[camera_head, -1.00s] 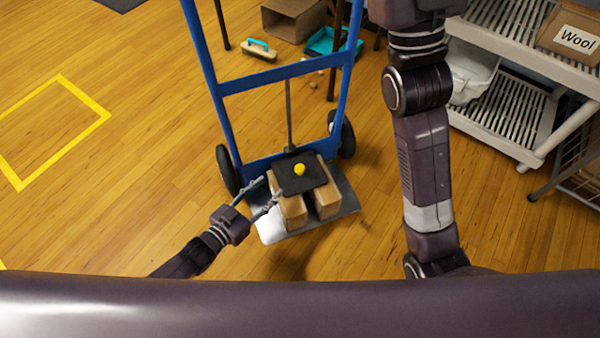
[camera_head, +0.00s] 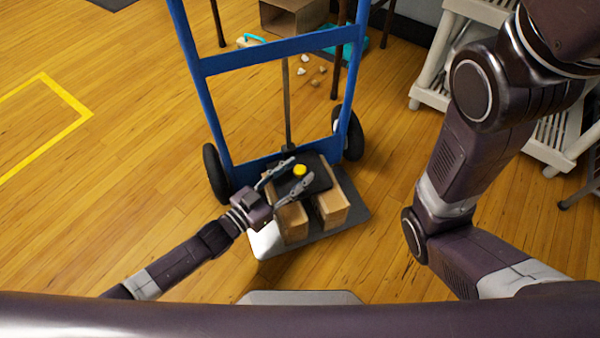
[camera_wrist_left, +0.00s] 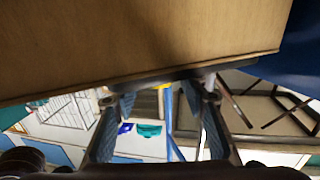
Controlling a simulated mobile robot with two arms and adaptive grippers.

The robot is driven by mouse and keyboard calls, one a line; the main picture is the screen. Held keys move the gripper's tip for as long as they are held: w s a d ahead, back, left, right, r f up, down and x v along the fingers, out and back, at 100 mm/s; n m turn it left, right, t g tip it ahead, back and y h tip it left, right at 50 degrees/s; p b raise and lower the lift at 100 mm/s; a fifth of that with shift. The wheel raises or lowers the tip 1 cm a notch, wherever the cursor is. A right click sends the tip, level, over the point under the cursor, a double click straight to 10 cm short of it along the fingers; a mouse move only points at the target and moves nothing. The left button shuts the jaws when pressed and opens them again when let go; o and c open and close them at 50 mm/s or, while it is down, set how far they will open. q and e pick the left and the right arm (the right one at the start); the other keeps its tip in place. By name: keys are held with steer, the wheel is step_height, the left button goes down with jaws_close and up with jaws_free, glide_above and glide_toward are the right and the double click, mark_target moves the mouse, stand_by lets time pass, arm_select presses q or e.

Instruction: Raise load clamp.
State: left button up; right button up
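A thin rod rises behind the clamp. My left gripper (camera_head: 288,171) is open at the clamp's near left side, its fingers spread and pointing at the knob; whether they touch the clamp, I cannot tell. In the left wrist view, the spread fingers (camera_wrist_left: 165,90) reach a dark edge along a large brown box face (camera_wrist_left: 150,35). My right arm shows, but its gripper is outside the view.
The hand truck's metal toe plate (camera_head: 352,220) and two black wheels rest on the wooden floor. An open cardboard box (camera_head: 290,17) and small scattered bits lie behind. A white slatted shelf (camera_head: 555,135) stands at the right. The floor at left is clear, with a yellow taped outline (camera_head: 62,92).

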arm_select(q)
steer(key=shift+x, duration=0.8)
jaws_close()
